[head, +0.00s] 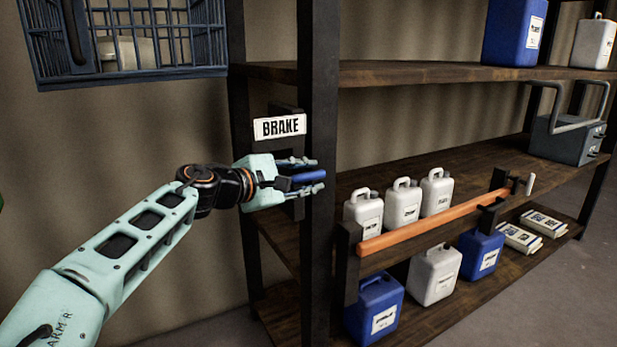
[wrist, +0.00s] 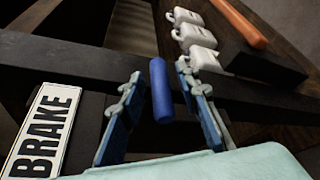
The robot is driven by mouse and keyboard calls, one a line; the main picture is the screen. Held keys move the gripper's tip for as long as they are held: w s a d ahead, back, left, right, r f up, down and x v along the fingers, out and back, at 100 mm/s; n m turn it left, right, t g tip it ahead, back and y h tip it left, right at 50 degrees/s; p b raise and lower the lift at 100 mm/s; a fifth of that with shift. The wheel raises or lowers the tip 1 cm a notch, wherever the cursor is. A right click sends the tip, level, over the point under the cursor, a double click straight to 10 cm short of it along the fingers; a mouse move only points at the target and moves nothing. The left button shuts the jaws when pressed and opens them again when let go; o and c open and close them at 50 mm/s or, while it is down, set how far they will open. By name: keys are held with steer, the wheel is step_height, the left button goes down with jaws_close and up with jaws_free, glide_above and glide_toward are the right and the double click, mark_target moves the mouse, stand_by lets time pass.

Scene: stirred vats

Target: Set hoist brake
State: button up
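A white BRAKE sign (head: 279,126) is fixed to a dark plate on the shelf's upright. It also shows in the wrist view (wrist: 42,135). A blue cylindrical handle (head: 310,176) is just below the sign. My gripper (head: 308,175) is open, with one finger above the handle and one below. In the wrist view the handle (wrist: 161,90) lies between the two fingers of my gripper (wrist: 163,95). A gap shows on its left side; the right finger is close, and I cannot tell whether it touches. The handle's base is hidden.
Wooden shelves (head: 430,76) stand right of the gripper with white and blue jugs. A dark post (head: 320,250) stands close by the fingers. An orange bar (head: 433,224) runs along the lower shelf. A blue wire basket (head: 130,40) hangs above the arm.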

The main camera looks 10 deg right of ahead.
jaws_close()
